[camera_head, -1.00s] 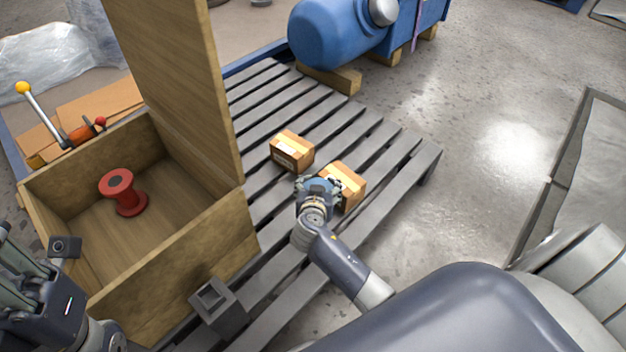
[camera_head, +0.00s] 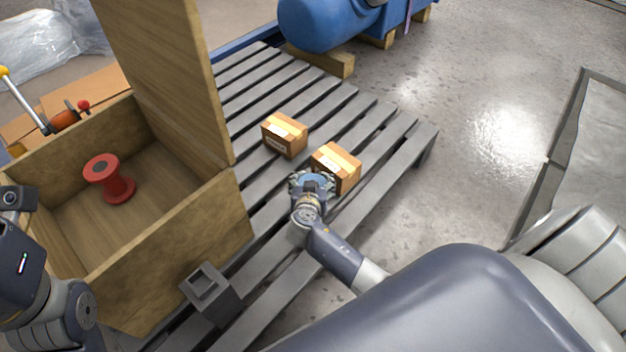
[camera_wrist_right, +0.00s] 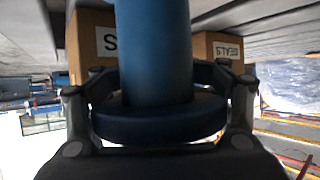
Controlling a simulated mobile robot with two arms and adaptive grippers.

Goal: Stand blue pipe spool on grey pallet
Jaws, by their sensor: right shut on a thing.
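My right gripper (camera_head: 310,188) is over the grey pallet (camera_head: 335,95), right beside the front cardboard box. It is shut on the blue pipe spool (camera_head: 314,180), mostly hidden by the gripper in the head view. In the right wrist view the spool (camera_wrist_right: 153,60) fills the middle, its round flange (camera_wrist_right: 160,122) between the fingers and its pipe running away from the palm. I cannot tell whether its far end touches the pallet. Part of my left arm shows at the left edge, but its fingers are out of view.
Two cardboard boxes (camera_head: 285,134) (camera_head: 336,167) stand on the pallet close to the spool. An open wooden crate (camera_head: 215,225) holding a red spool (camera_head: 110,179) is at left. A grey square-holed block (camera_head: 211,293) is before it. A blue tank (camera_head: 325,22) is at the back.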

